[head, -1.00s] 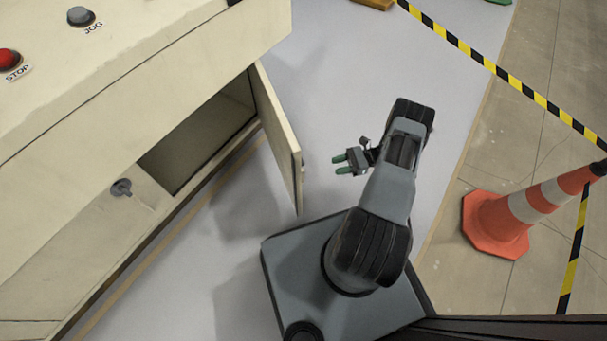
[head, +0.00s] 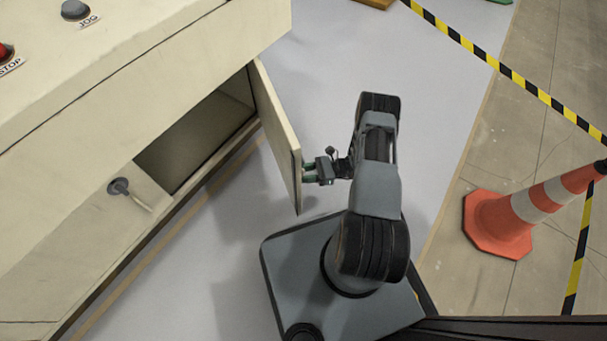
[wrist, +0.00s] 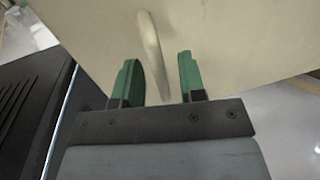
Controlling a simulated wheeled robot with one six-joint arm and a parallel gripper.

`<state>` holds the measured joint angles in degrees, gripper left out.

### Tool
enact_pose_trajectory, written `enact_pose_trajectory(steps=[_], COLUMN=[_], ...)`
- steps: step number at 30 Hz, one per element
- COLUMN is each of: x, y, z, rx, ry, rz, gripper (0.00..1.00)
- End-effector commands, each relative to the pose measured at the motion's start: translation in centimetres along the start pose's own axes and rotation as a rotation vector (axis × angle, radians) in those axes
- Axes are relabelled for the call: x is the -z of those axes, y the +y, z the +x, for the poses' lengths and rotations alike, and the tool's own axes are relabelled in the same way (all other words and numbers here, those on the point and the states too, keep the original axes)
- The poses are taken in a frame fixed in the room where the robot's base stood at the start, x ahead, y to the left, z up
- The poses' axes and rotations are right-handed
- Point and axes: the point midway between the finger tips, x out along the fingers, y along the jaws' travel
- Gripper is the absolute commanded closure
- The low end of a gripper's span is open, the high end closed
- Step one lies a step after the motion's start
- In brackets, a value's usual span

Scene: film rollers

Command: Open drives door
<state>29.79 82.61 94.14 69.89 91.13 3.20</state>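A cream cabinet door (head: 272,130) stands swung open from the opening at the cabinet's right end; no label on it shows. My gripper (head: 307,172) is at the right side of this door, close to its outer edge. In the wrist view, a cream panel fills the space beyond the fingers, with a pale curved handle (wrist: 152,42) on it. My green fingers are apart, and the handle's lower end shows in the gap between them. I cannot tell whether either finger touches it.
The cream cabinet (head: 130,90) has a dark open compartment (head: 195,140) and a round grey knob (head: 118,187) with a pale rod at left. A traffic cone (head: 510,215) and yellow-black tape (head: 490,60) stand at the right. The floor beyond the door is clear.

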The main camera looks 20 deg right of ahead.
Motion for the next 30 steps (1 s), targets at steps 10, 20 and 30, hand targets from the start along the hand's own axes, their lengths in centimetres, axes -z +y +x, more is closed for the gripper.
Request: enact_pose_trajectory(steps=[10, 20, 30], x=[-0.03, -0.03, -0.02], y=[0.01, 0.02, -0.02], z=[1.18, 1.14, 1.12], rx=[0.0, 0.0, 0.001], ry=[0.0, 0.0, 0.001], rz=[0.0, 0.0, 0.0], gripper=[0.63, 0.79, 1.0])
